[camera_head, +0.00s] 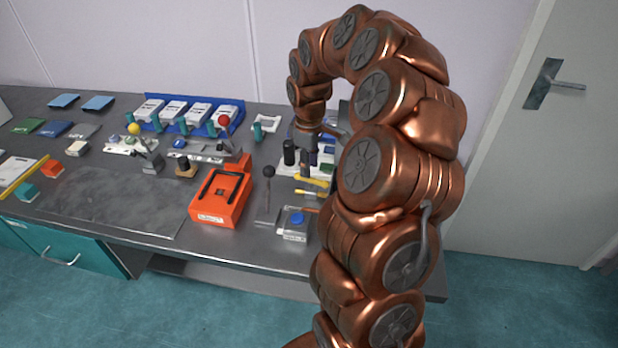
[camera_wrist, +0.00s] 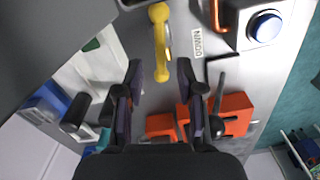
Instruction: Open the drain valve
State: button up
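No part is legibly marked as the drain valve; a yellow bar-like handle with rounded ends (camera_wrist: 159,45) could be it. In the wrist view it lies on a grey surface, its lower end in line with the gap between my fingertips. My gripper (camera_wrist: 160,76) is open, with black fingers apart on either side of that end; I see no contact and cannot tell the height gap. In the head view my gripper (camera_head: 308,160) points down over the right of the bench, close above yellow parts (camera_head: 313,182), and partly hides the things beneath it.
An orange box (camera_head: 221,196) stands to the left, beside an upright lever with a black ball (camera_head: 268,172). A box with a blue button (camera_head: 295,222) is near the front edge; it also shows in the wrist view (camera_wrist: 265,27).

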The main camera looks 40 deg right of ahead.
aim_at(311, 183)
jog(key=shift+f+p, duration=0.65)
jog(key=shift+f, duration=2.1)
grip_shut()
